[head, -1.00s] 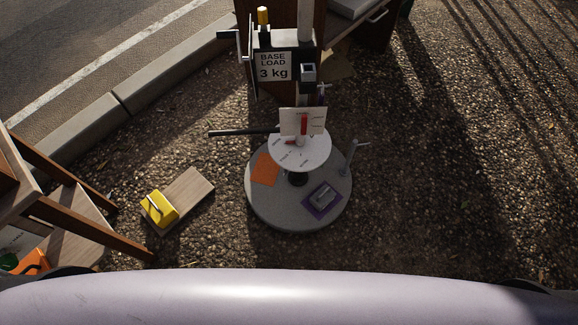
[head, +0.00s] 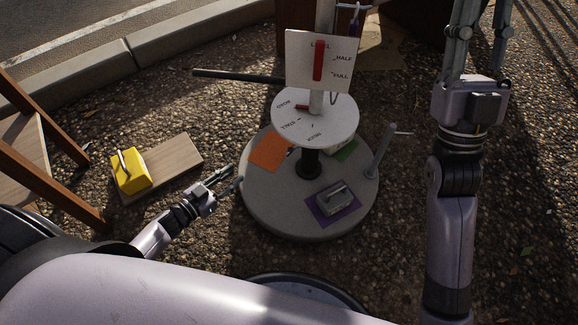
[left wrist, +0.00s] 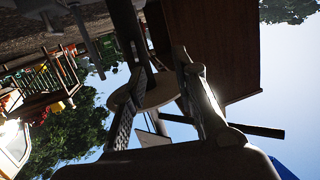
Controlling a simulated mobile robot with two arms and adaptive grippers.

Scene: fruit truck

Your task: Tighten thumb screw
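A stand has a round grey base (head: 270,205), a pole, a white labelled disc (head: 316,131) and an upright white card (head: 300,60) with a red pointer (head: 319,60). A grey post with a crossbar (head: 381,151) stands at the base's right edge. I cannot tell which part is the thumb screw. My left gripper (head: 234,178) is open and empty at the base's left edge. Its spread fingers also show in the left wrist view (left wrist: 160,55), with the disc (left wrist: 158,92) seen beyond them. My right gripper (head: 482,25) is at the top right, fingers apart and empty.
A yellow block (head: 131,172) lies on a wooden board (head: 172,165) left of the stand. A dark bar (head: 235,76) sticks out left from the pole. A wooden frame (head: 45,180) stands at far left. Orange (head: 268,151) and purple (head: 325,208) squares lie on the base.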

